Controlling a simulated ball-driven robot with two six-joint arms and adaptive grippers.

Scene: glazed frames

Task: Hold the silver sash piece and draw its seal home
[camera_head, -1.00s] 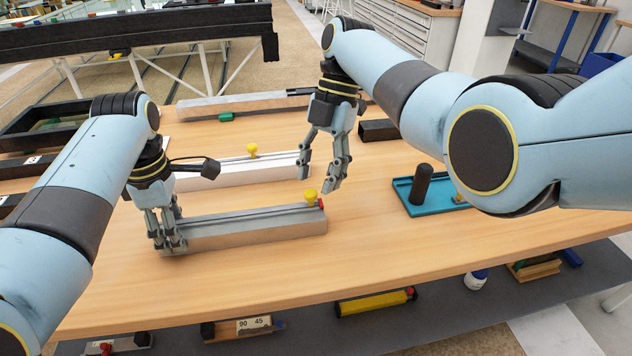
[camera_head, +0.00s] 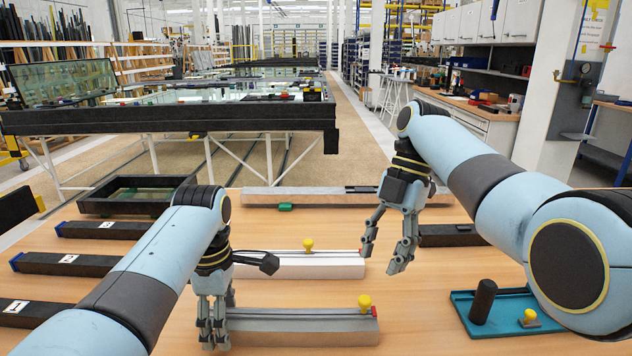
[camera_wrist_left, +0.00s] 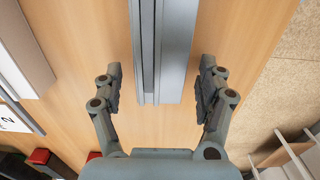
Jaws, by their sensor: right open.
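The silver sash piece (camera_head: 290,327) lies on the table nearest me. A dark seal line runs along its top, with a yellow knob (camera_head: 364,302) and a red bit at its right end. My left gripper (camera_head: 213,335) points down at its left end. In the left wrist view the fingers (camera_wrist_left: 161,88) are open on both sides of the piece (camera_wrist_left: 175,50), with a gap on each side. My right gripper (camera_head: 388,258) is open and empty, above the table to the right of and beyond the yellow knob.
A white piece (camera_head: 320,267) with its own yellow knob lies behind the silver one. A grey piece (camera_head: 310,197) with a green block lies farther back. A teal tray (camera_head: 505,322) with a black cylinder (camera_head: 483,300) is at right. Dark profiles (camera_head: 70,264) lie at left.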

